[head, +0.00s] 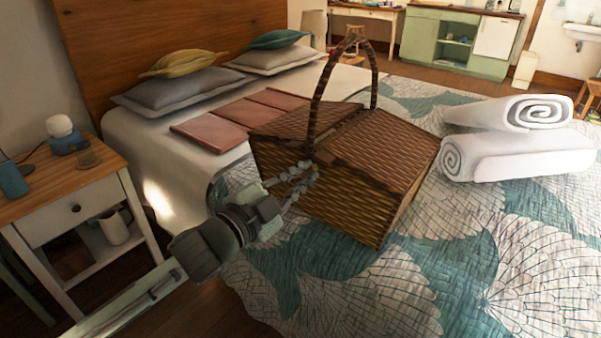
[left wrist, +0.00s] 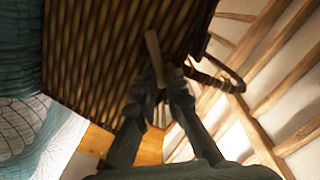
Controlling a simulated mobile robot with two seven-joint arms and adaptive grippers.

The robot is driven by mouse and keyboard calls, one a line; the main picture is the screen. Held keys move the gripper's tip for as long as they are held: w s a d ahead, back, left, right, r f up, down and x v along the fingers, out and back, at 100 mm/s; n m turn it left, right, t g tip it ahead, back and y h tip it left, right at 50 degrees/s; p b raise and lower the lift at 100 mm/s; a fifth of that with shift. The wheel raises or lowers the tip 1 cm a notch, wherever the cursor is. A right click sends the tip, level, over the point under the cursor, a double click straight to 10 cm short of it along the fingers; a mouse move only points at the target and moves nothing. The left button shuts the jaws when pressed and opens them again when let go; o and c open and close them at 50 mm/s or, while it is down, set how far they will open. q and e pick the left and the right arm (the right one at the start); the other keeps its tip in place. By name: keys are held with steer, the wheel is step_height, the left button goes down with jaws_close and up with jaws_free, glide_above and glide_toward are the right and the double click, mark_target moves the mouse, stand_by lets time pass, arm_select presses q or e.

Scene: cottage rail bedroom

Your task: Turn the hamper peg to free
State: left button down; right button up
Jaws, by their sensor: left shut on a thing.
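The wicker hamper (head: 345,205) stands on the bed, with its lid closed and its tall handle (head: 318,90) upright. My left gripper (head: 309,171) reaches the upper edge of the hamper's near side, just below the lid. In the left wrist view the fingers of my left gripper (left wrist: 163,78) are closed around the lower end of a short wooden peg (left wrist: 153,48) in front of the wicker wall (left wrist: 95,60). The peg looks slightly tilted there. In the head view the peg is too small and covered to make out. My right gripper is not in view.
Two rolled white towels (head: 515,155) lie on the patterned quilt (head: 470,250) right of the hamper. Folded pink cloths (head: 210,135) and pillows (head: 175,100) lie behind it. A nightstand (head: 60,190) with a lamp stands at the left, near my left arm.

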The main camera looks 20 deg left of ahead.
arm_select(q)
steer(key=shift+d+f+m, duration=0.1)
steer(key=shift+f+m, duration=0.05)
steer(key=shift+m, duration=1.1)
steer(key=shift+d+f+m, duration=0.1)
steer(key=shift+f+m, duration=0.05)
steer(key=shift+m, duration=1.05)
steer(key=shift+f+m, duration=0.15)
steer(key=shift+m, duration=1.1)
steer(key=c, duration=1.6)
jaws_free()
steer(key=shift+s+f, duration=0.1)
steer(key=shift+s, duration=0.05)
steer(key=v, duration=1.1)
steer(key=shift+s+a, duration=0.15)
steer(key=shift+s, duration=0.25)
